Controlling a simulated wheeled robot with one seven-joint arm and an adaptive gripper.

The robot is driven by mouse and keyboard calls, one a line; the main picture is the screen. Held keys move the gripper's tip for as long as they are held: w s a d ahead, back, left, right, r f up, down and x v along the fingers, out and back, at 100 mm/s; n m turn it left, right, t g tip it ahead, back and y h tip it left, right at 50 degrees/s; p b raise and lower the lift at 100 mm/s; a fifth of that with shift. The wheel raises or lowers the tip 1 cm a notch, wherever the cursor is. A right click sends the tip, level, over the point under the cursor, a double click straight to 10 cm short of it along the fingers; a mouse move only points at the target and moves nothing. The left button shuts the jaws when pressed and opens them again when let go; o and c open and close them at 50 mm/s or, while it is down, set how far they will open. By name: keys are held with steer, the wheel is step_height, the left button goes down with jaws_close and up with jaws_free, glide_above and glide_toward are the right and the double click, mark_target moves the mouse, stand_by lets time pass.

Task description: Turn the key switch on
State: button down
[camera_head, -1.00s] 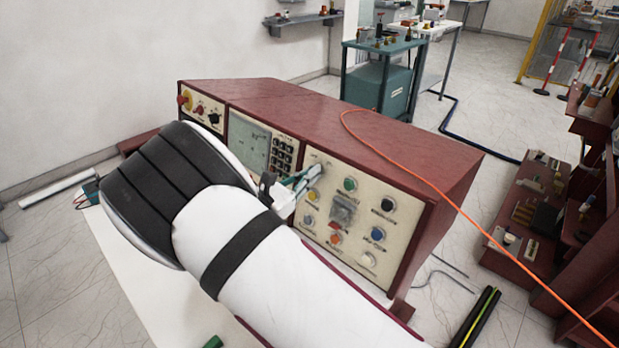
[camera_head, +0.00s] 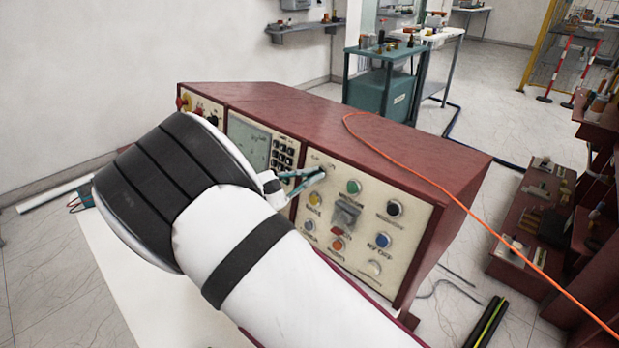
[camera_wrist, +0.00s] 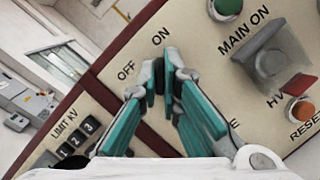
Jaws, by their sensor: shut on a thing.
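The red-cased control desk has a cream panel (camera_head: 372,212) with labelled buttons. In the wrist view my gripper (camera_wrist: 163,80) is at the panel's upper corner, just below the OFF and ON labels (camera_wrist: 143,54). Its teal fingers are close together, shut on the key switch. The grey fingertips hide the key switch, so how far it is turned cannot be seen. In the head view my gripper (camera_head: 314,176) reaches the panel's upper left, with its body mostly behind my white arm.
A green button (camera_wrist: 227,8) labelled MAIN ON, a clear cover (camera_wrist: 272,62) and an orange RESET button (camera_wrist: 299,109) lie to the right of the fingers. A keypad (camera_head: 283,153) is to the left. An orange cable (camera_head: 430,180) crosses the desk top.

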steer(key=shift+f, duration=0.1)
stand_by(0.4)
steer(key=c, duration=1.8)
jaws_free()
steer(key=shift+s+a, duration=0.1)
steer(key=shift+a, duration=0.05)
steer(key=v, duration=1.1)
steer(key=shift+s+a, duration=0.25)
steer(key=shift+a, duration=0.1)
